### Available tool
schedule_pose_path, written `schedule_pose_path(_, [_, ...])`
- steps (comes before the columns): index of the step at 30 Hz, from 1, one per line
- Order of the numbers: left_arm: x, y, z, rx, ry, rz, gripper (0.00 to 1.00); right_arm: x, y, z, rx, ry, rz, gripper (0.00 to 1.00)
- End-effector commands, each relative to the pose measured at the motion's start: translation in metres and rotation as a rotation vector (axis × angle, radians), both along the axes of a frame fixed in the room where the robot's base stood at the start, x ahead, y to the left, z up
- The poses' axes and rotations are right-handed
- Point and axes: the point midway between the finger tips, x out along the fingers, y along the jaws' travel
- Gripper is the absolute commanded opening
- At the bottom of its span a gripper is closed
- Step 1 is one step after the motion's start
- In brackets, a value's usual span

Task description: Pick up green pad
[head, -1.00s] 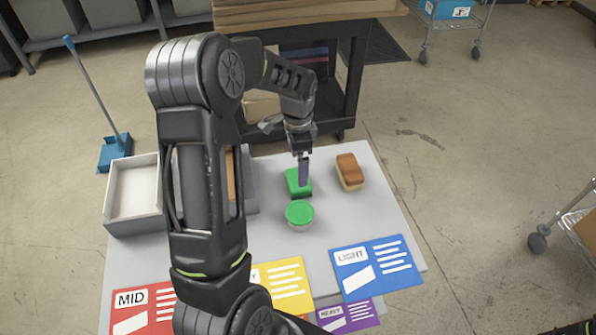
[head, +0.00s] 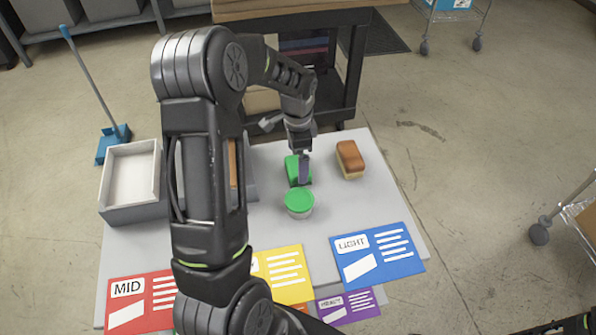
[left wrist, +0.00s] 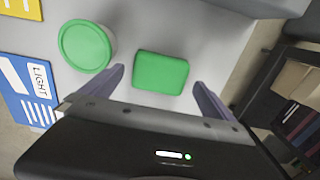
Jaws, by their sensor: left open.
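The green pad (head: 292,168) lies on the light grey table, behind the green-lidded tub (head: 299,202). My left gripper (head: 303,170) points down at the pad in the head view and covers part of it. In the left wrist view the pad (left wrist: 160,73) is a rounded green block, and the left gripper (left wrist: 160,92) is open with one finger on each side of it. Gaps show between the fingers and the pad. The gripper's height above the table is hard to tell. My right gripper is not in view.
A brown and tan sponge-like block (head: 350,159) lies right of the pad. A grey-white tray (head: 133,178) stands at the left. Red (head: 140,300), yellow (head: 284,275), blue (head: 377,255) and purple (head: 347,306) cards lie along the front. A dark cart stands behind the table.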

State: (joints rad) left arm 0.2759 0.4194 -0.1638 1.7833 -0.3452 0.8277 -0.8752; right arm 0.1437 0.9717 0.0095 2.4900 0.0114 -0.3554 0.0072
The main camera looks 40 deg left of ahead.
Motion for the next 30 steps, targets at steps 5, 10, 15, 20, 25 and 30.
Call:
schedule_pose_path(5, [0.0,-0.001,-0.033,0.0,0.001,0.001,1.0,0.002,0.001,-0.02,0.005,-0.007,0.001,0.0])
schedule_pose_path(10, [0.0,0.0,-0.037,0.0,0.0,0.0,1.0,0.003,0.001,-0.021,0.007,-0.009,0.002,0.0])
schedule_pose_path(15, [0.0,-0.001,-0.036,0.0,0.0,0.0,1.0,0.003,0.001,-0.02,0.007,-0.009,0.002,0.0])
schedule_pose_path(20, [0.001,-0.001,-0.036,0.0,0.0,0.0,1.0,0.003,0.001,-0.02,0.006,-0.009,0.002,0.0])
schedule_pose_path(25, [0.001,-0.001,-0.036,0.0,0.0,0.0,1.0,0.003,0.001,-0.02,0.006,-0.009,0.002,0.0])
schedule_pose_path(30, [0.001,-0.001,-0.036,0.0,0.0,0.0,0.89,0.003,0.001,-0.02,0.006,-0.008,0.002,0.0])
